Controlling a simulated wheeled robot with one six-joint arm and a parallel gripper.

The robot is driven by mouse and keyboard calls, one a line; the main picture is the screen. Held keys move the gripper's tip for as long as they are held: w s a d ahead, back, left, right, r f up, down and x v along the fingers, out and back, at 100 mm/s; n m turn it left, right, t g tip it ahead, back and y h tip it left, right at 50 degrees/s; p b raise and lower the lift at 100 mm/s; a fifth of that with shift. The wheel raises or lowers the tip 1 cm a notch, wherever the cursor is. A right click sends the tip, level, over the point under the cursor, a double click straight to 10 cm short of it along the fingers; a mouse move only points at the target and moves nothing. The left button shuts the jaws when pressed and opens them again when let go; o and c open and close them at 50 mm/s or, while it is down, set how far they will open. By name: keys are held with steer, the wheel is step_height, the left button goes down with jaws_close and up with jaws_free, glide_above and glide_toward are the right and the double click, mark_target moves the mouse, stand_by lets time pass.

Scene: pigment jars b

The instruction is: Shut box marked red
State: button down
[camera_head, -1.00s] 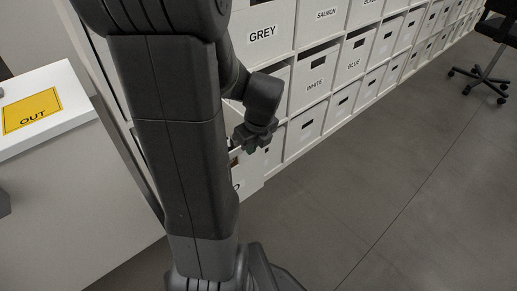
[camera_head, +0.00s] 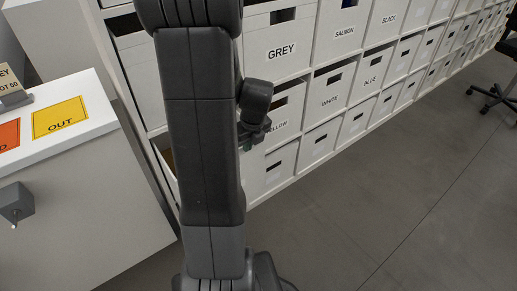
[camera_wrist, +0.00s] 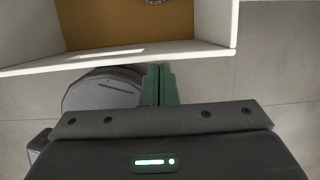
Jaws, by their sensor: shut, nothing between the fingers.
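An open box (camera_wrist: 215,55) with white walls and a brown bottom fills the top of the wrist view. Its label does not show there, so I cannot read whether it is the one marked red. In the head view, a sliver of an open box's brown inside (camera_head: 166,158) shows left of my arm, low in the shelf; my arm hides most of it. My gripper (camera_wrist: 159,68) is shut and empty, its green fingers just outside the box's near rim. I cannot tell whether they touch it. In the head view my gripper (camera_head: 247,146) shows partly behind my arm.
A white shelf of labelled boxes runs back to the right, with the grey box (camera_head: 283,65) and white box (camera_head: 318,90) closed. A white counter (camera_head: 75,185) with a yellow OUT sign (camera_head: 60,117) stands at left. The floor (camera_head: 380,200) at right is clear up to a chair (camera_head: 497,95).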

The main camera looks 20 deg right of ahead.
steer(key=w+a+p, duration=0.2)
steer(key=w, duration=0.4)
steer(key=shift+w+a, duration=0.3)
steer(key=shift+w, duration=0.1)
